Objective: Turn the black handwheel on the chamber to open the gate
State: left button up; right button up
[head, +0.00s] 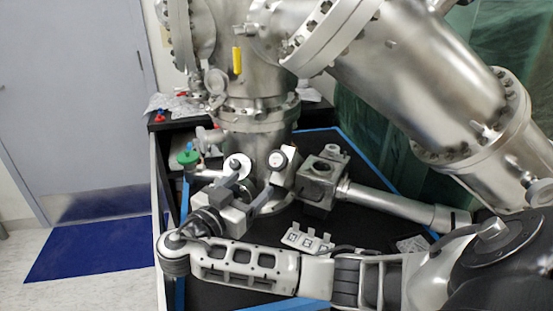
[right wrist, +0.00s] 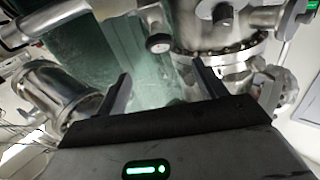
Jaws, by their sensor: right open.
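The steel chamber (head: 255,115) stands at the centre of the head view. I cannot clearly make out a black handwheel on it. A small round knob with a dark rim and pale face (head: 279,160) shows low in front of the chamber. A similar round knob (right wrist: 158,43) shows in the right wrist view, above and between my fingers. My right gripper (head: 248,190) is open and empty near the chamber's lower front. Its two fingers also show spread apart in the right wrist view (right wrist: 160,85). My left gripper is out of view.
A green knob (head: 188,157) stands left of the chamber. A steel pipe (head: 395,208) runs right from a metal block (head: 322,180). A large steel tube (head: 430,85) slants overhead at right. The black table (head: 345,220) has blue edges.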

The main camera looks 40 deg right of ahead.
aim_at(275, 162)
jog(key=x, duration=0.7)
jog(key=shift+w+d+r, duration=0.1)
jog(key=shift+d+r, duration=0.05)
jog(key=shift+d, duration=0.25)
jog(key=x, duration=0.1)
jog(key=b+x, duration=0.1)
jog(key=shift+w+d+f, duration=0.2)
jog(key=shift+d+f, duration=0.05)
jog(key=shift+f, duration=0.05)
jog(key=shift+w+d+b, duration=0.15)
jog(key=shift+d+b, duration=0.1)
jog(key=shift+b, duration=0.35)
jog(key=shift+w+d+r+b, duration=0.1)
jog(key=shift+d+b, duration=0.45)
jog(key=shift+d, duration=0.2)
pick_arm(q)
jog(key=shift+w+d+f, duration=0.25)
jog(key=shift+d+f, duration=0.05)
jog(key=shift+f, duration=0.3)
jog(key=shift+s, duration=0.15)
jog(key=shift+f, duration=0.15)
pick_arm(e)
jog(key=c, duration=1)
